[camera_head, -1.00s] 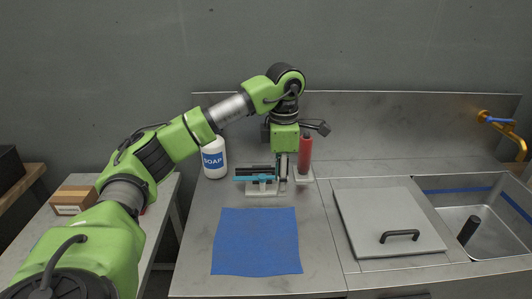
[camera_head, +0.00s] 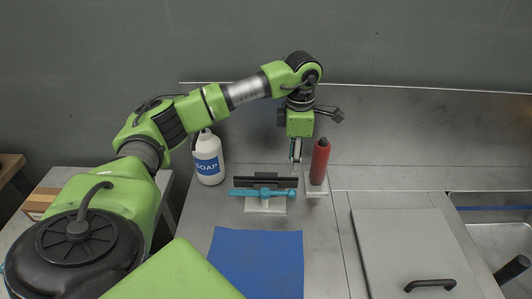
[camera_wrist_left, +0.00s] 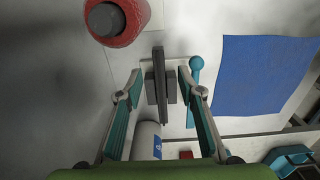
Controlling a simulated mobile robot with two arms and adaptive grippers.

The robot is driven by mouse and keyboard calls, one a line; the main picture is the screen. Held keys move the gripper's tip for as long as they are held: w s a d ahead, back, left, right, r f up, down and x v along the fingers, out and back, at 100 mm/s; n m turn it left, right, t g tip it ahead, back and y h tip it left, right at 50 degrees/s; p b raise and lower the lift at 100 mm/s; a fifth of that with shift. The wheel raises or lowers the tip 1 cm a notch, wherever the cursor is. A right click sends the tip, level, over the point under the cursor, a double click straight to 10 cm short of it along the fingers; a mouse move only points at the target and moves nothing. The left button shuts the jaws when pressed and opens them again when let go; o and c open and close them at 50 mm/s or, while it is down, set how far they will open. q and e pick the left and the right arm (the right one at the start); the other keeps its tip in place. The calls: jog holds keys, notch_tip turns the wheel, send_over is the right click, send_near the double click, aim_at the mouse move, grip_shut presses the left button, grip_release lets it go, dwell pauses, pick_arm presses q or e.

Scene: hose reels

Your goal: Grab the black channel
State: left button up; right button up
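The black channel (camera_head: 262,182) lies lengthwise left to right on a light holder (camera_head: 265,206) on the metal counter, behind a teal tool (camera_head: 258,192). My left gripper (camera_head: 297,166) points down near the channel's right end. In the left wrist view the gripper (camera_wrist_left: 162,92) is open, with one finger on each side of the channel (camera_wrist_left: 158,75) and its grey blocks. Gaps show between fingers and channel; contact is not visible. The teal tool (camera_wrist_left: 196,70) is beside the right finger. My right gripper is out of view.
A red bottle (camera_head: 319,163) stands close to the right of my left gripper. A white soap bottle (camera_head: 208,160) stands left of the holder. A blue mat (camera_head: 256,262) lies in front. A lid with a black handle (camera_head: 430,285) is at right.

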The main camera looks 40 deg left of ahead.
aim_at(294, 179)
pick_arm(q)
notch_tip(294, 179, down, 2)
jog(key=shift+w+f, duration=0.15)
jog(key=shift+a+f, duration=0.1)
jog(key=shift+f, duration=0.15)
jog(key=shift+f+p, duration=0.3)
jog(key=shift+p, duration=0.15)
notch_tip(294, 179, down, 4)
jog(key=shift+w+f+p, duration=0.1)
jog(key=shift+p, duration=0.7)
jog(key=shift+f, duration=0.15)
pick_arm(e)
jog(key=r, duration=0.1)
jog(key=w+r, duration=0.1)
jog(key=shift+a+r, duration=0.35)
pick_arm(q)
grip_shut()
